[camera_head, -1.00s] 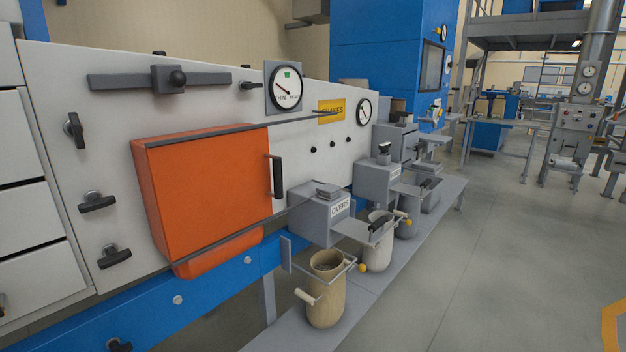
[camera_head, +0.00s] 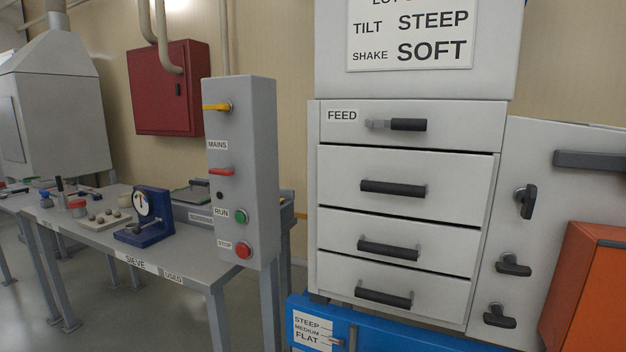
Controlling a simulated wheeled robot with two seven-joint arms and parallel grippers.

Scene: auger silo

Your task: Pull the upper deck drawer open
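A white cabinet (camera_head: 313,200) holds a stack of several fronts with dark bar handles. The top front (camera_head: 460,122) carries a FEED label and a handle with a grey latch piece. Below it come a taller drawer (camera_head: 345,171) with a dark handle (camera_head: 393,188), a middle drawer (camera_head: 336,229) and a bottom drawer (camera_head: 334,275). All look shut, with dark gaps between them. The lower drawers carry no readable labels, so I cannot tell by name which is the upper deck drawer. Neither of my grippers is in view.
A grey control post (camera_head: 240,180) with switches and buttons stands left of the cabinet. A grey bench (camera_head: 190,262) with a blue gauge and small items is further left. An orange door (camera_head: 585,290) and black knobs are at the right. A blue beam (camera_head: 400,338) runs below.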

